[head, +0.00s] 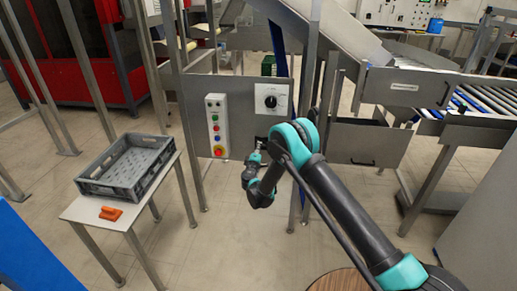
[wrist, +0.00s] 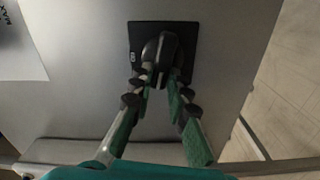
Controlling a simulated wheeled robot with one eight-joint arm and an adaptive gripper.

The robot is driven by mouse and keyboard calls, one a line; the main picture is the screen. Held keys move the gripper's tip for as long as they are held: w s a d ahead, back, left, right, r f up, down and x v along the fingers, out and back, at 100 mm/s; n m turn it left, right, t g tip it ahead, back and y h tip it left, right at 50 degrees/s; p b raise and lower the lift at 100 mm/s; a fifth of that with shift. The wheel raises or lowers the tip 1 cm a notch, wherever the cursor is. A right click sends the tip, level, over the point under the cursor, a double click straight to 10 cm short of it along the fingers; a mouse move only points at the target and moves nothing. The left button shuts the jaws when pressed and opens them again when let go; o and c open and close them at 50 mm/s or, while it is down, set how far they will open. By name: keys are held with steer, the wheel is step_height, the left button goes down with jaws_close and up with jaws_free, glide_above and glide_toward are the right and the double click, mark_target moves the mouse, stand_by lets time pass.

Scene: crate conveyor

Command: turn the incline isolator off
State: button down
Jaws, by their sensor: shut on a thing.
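The isolator is a black rotary knob (wrist: 163,45) on a square black plate (wrist: 188,40), fixed to a grey panel. In the wrist view the knob's grip lies roughly along the picture's vertical, with a small white mark on the plate to its left. My gripper (wrist: 160,78) is shut on the knob, one finger on each side. In the head view my gripper (head: 259,147) is at the panel's lower part, and it and my arm hide most of the isolator. The on or off marking cannot be read.
A white-plated dial (head: 270,101) sits just above my gripper. A button box (head: 216,125) with a red emergency button is to the left. A grey crate (head: 96,187) and an orange object (head: 110,213) rest on a side table. The conveyor incline (head: 345,40) rises at right.

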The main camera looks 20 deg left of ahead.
steer(key=shift+s+f+n, duration=0.1)
steer(key=shift+f+n, duration=0.1)
steer(key=shift+n, duration=0.8)
steer(key=shift+a, duration=0.1)
steer(key=c, duration=1.5)
jaws_free()
steer(key=shift+o, duration=0.2)
steer(key=v, duration=0.7)
steer(key=shift+s, duration=0.2)
